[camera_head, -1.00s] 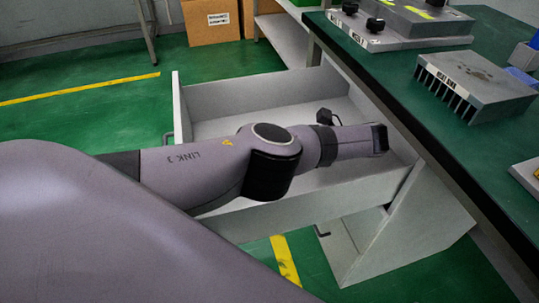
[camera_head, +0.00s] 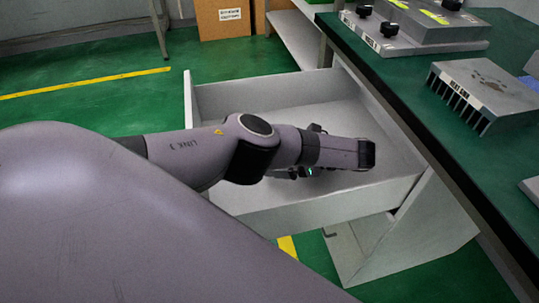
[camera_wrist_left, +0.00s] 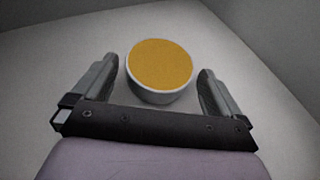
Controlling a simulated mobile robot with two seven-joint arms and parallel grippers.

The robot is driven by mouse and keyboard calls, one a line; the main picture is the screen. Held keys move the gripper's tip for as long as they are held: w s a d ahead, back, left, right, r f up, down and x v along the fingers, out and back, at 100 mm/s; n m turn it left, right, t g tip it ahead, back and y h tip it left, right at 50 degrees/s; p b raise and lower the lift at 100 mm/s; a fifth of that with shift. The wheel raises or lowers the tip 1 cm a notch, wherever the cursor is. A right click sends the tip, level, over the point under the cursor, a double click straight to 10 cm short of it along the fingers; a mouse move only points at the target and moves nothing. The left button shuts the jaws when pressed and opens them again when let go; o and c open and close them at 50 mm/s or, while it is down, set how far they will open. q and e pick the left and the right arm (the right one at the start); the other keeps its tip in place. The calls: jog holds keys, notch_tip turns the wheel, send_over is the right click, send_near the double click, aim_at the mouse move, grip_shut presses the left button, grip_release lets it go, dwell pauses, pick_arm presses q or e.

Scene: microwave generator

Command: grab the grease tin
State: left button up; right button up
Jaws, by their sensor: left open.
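The grease tin (camera_wrist_left: 160,68) shows in the left wrist view as a round pale tin with a yellow-orange top. It stands on the light floor of an open drawer (camera_head: 290,215). My left gripper (camera_wrist_left: 160,82) is open, with one finger on either side of the tin. Gaps show between the fingers and the tin in this view. In the head view my left arm reaches over the drawer, and the tin is hidden from sight there. My right gripper is not in view.
A green-topped workbench (camera_head: 415,100) runs along the right above the drawer. A finned metal block (camera_head: 485,95) and a grey fixture with black knobs (camera_head: 415,25) sit on it. Cardboard boxes (camera_head: 220,18) stand at the back.

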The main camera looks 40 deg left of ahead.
pick_arm(q)
jog(key=shift+s+a+f, duration=0.15)
jog(key=shift+a+f, duration=0.15)
jog(key=shift+a, duration=0.25)
jog(key=c, duration=1.1)
jog(key=shift+r, duration=0.1)
jog(key=shift+r+p, duration=0.65)
jog(key=shift+p, duration=0.05)
jog(key=shift+r+p, duration=9.15)
jog(key=shift+r, duration=0.15)
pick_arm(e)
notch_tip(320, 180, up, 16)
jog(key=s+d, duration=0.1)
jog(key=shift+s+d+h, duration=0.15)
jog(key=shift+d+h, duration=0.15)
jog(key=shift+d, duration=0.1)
